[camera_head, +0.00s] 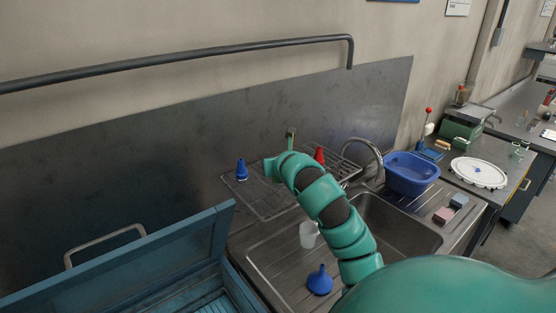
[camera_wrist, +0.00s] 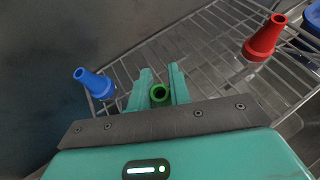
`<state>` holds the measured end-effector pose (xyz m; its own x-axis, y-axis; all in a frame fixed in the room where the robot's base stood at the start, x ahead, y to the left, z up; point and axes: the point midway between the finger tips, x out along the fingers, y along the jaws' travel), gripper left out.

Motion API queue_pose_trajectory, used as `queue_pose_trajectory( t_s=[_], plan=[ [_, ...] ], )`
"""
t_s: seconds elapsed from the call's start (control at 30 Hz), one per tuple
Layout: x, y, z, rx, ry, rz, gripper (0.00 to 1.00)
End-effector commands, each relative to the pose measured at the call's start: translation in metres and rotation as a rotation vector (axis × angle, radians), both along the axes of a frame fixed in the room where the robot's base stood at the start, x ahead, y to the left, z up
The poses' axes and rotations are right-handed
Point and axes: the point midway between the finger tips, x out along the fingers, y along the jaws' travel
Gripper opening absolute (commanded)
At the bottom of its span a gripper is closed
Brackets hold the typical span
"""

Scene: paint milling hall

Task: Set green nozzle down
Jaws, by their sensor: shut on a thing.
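My gripper (camera_wrist: 160,88) is shut on the green nozzle (camera_wrist: 159,94), which shows between its two fingers in the wrist view. The nozzle's open round end faces the wrist camera. The wire rack (camera_wrist: 207,45) lies beyond the fingers. I cannot tell whether the nozzle touches it. A blue nozzle (camera_wrist: 93,83) stands on the rack to the left of my gripper, and a red nozzle (camera_wrist: 264,38) stands to the right. In the head view the blue nozzle (camera_head: 241,170) and red nozzle (camera_head: 319,155) flank my arm, which hides most of my gripper.
A sink (camera_head: 385,222) with a curved tap (camera_head: 365,143) is right of the rack (camera_head: 266,204). A blue basin (camera_head: 411,172) stands behind it. A white cup (camera_head: 308,234) and blue funnel (camera_head: 320,281) stand on the drainboard. An open blue box (camera_head: 125,268) is front left.

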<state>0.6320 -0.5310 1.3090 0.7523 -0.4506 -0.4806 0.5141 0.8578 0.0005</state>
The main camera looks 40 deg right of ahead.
Motion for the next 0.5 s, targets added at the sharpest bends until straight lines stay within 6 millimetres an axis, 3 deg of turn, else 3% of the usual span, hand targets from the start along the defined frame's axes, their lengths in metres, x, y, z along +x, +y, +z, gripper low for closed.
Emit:
queue_pose_trajectory(
  t_s=[0.43, 0.47, 0.5],
  plan=[
    [-0.0001, 0.0001, -0.0070, -0.001, -0.001, 0.000, 0.00],
    [-0.0001, 0.0001, -0.0065, -0.001, -0.002, 0.000, 0.23],
    [-0.0001, 0.0002, -0.0061, -0.001, -0.002, 0.000, 0.31]
  ],
)
